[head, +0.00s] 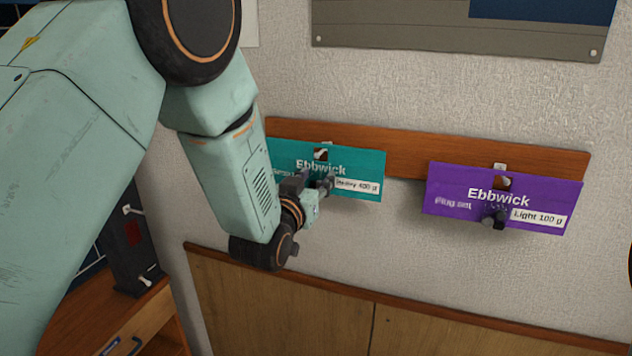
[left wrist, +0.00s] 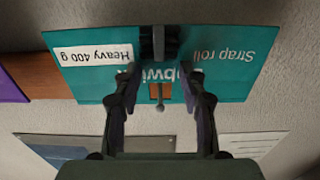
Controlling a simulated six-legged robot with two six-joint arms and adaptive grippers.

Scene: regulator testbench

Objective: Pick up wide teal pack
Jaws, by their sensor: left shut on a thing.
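The wide teal pack (head: 362,165) is a flat card marked "Ebbwick" and "Heavy 400 g". It hangs against a wooden rail on the wall. It shows upside down in the left wrist view (left wrist: 235,80), where "Strap roll" can also be read. My left gripper (head: 320,188) is at the lower middle of the pack's front, shut on the pack; in the left wrist view a dark grip (left wrist: 158,43) shows at this place. The gripper hides part of the print. The hang hole and a peg tip show near the pack's top edge. My right gripper is not in view.
A purple pack (head: 468,190) marked "Light 100 g", with a dark knob, hangs to the right on the same wooden rail (head: 410,157). A wooden cabinet or panel (head: 300,308) stands below, and a grey board (head: 440,38) is on the wall above. The wall between the packs is clear.

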